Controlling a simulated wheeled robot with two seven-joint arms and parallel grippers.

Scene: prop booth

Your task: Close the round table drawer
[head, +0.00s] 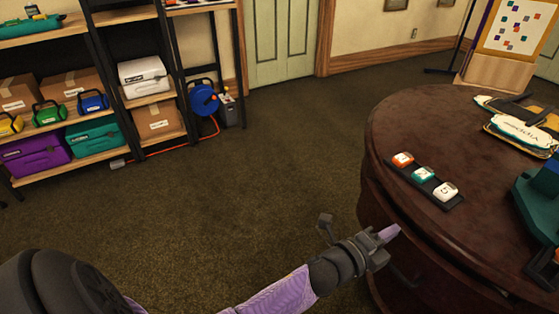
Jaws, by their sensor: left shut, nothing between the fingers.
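The round table (440,125) is dark reddish-brown wood and fills the right side of the head view. Its drawer front (378,213) shows below the tabletop edge, partly hidden behind my left gripper. A dark curved handle (407,277) shows lower on the table's side. How far the drawer stands out is hard to tell from this angle. My left gripper (391,233) is shut and empty, its fingertips close to the table's side just under the rim. Whether it touches the drawer front cannot be told. My right gripper is not in view.
A black strip with orange, teal and white blocks (423,174) lies near the table's edge. Signs (522,130) and a teal object (540,205) are at the right. Shelves (95,150) stand at the left. The carpet (240,190) between is clear.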

